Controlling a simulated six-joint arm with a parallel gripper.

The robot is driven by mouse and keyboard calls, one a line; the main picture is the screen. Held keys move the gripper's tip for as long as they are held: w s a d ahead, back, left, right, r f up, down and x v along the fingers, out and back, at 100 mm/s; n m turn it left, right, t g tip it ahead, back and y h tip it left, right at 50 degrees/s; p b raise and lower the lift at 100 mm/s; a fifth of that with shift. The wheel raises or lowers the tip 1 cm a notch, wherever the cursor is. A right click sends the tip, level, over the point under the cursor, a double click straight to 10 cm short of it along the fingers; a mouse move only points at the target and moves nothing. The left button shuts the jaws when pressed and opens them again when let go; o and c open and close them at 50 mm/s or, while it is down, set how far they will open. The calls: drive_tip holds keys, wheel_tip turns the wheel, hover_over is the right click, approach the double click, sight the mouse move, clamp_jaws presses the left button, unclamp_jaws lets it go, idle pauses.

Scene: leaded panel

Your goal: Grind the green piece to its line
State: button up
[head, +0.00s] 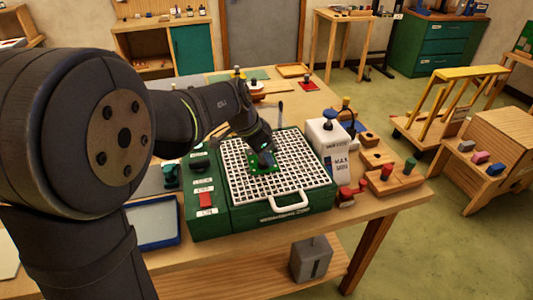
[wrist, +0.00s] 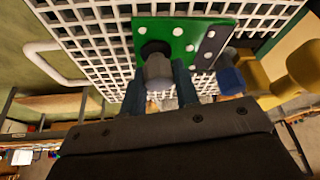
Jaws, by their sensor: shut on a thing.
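The green piece (head: 264,169) lies at the white grid top of the green grinder (head: 262,215), near the grid's middle. In the wrist view the green piece (wrist: 183,38) shows white dots and a dark strip along its right side. A grey knob (wrist: 158,70) with a dark round base stands on it. My gripper (head: 264,158) is over the piece, its blue fingers (wrist: 158,88) shut around the grey knob. Whether the piece touches the grid is unclear. The grinding wheel and the line cannot be made out.
Wooden blocks with coloured knobs (head: 393,177) are at the table's right. A blue-rimmed tray (head: 155,222) lies to the left.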

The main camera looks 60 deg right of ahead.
drive_tip(key=shift+d, duration=0.1)
drive_tip(key=shift+s+d, duration=0.9)
drive_tip(key=shift+s, duration=0.1)
drive_tip(key=shift+s, duration=0.1)
drive_tip(key=shift+s+d, duration=0.8)
drive_tip(key=shift+d, duration=0.25)
drive_tip(key=shift+w+a, duration=0.9)
drive_tip(key=shift+a, duration=0.15)
drive_tip(key=shift+w+a, duration=0.1)
